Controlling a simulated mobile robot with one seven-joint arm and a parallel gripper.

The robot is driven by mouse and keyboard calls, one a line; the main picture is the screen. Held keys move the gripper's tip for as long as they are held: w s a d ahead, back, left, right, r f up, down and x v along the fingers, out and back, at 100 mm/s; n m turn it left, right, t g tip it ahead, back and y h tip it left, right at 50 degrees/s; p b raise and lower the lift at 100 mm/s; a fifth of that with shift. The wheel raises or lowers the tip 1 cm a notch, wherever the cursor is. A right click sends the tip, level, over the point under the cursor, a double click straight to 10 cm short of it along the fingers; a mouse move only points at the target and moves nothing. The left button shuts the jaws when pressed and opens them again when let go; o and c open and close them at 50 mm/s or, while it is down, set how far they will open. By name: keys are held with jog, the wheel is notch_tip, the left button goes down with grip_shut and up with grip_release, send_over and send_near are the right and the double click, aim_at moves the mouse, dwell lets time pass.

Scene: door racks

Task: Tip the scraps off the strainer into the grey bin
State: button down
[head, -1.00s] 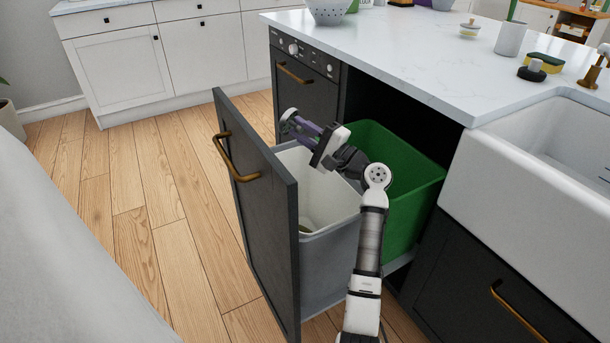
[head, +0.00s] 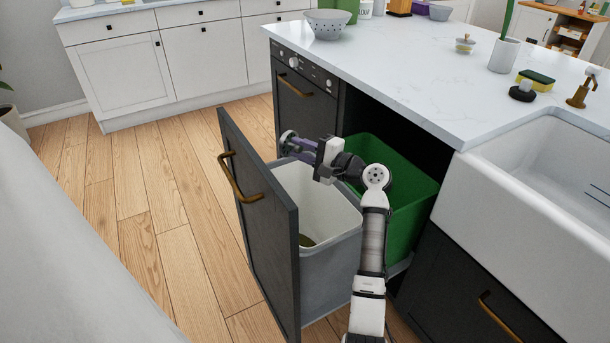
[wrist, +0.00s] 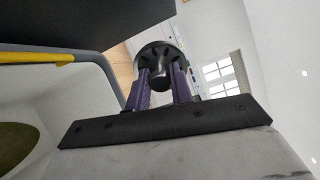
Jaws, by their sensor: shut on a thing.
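The strainer (head: 287,141) is a small round dark disc at the tip of my gripper (head: 297,143), above the far left part of the grey bin (head: 333,262). In the wrist view my gripper's purple fingers (wrist: 162,88) are shut on the knob of the strainer (wrist: 160,52). Its disc stands beyond the fingertips, tilted on edge as far as I can tell. I cannot make out scraps on it. The grey bin has a pale inside, with an olive-brown patch (head: 306,240) low in it. The patch also shows in the wrist view (wrist: 14,146).
The pulled-out dark drawer front (head: 258,220) stands left of the grey bin. A green bin (head: 405,205) stands behind it, to the right. The white counter (head: 400,75) overhangs the dark opening, and the sink (head: 530,190) is at right.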

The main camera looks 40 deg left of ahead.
jog(key=shift+f+h+b, duration=0.1)
jog(key=shift+h+b, duration=0.2)
jog(key=p, duration=0.1)
jog(key=h+p, duration=0.1)
jog(key=p, duration=0.1)
jog(key=shift+a+r+h, duration=0.15)
jog(key=shift+r+h, duration=0.15)
jog(key=shift+r, duration=0.1)
jog(key=shift+a+h+p, duration=0.7)
jog(key=shift+h+p, duration=0.2)
jog(key=shift+h, duration=0.1)
jog(key=h, duration=0.3)
jog(key=shift+a+f, duration=0.15)
jog(key=shift+f, duration=0.2)
jog(key=shift+r+h+p, duration=0.15)
jog(key=shift+h+p, duration=0.15)
jog(key=shift+p, duration=0.8)
jog(key=shift+t+h+p, duration=0.3)
jog(key=shift+p, duration=0.7)
jog(key=shift+a+h+p, duration=0.15)
jog(key=shift+h+p, duration=0.25)
jog(key=shift+p, duration=0.6)
